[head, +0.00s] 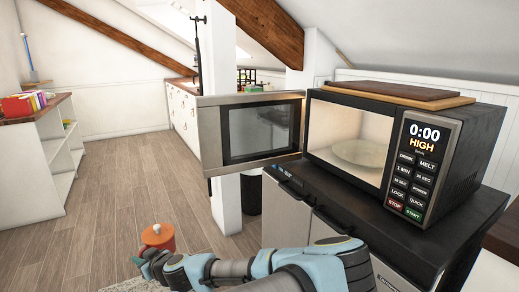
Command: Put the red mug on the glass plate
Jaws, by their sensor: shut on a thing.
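The red mug (160,236) is at the lower left of the head view, in front of the wooden floor. My gripper (150,256) is shut on it; the fingers are small and partly hidden behind my wrist, so the exact hold is unclear. The glass plate (362,153) lies inside the lit microwave (465,150) at the right. The microwave door (214,140) stands wide open to the left. The mug is outside the microwave, well apart from the plate, lower and to the left.
The microwave stands on a dark cabinet (400,232), with wooden boards (400,91) on top. A white post (226,203) and a dark bin (250,193) are behind the door. A white shelf (30,150) with books is at far left. The floor between is clear.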

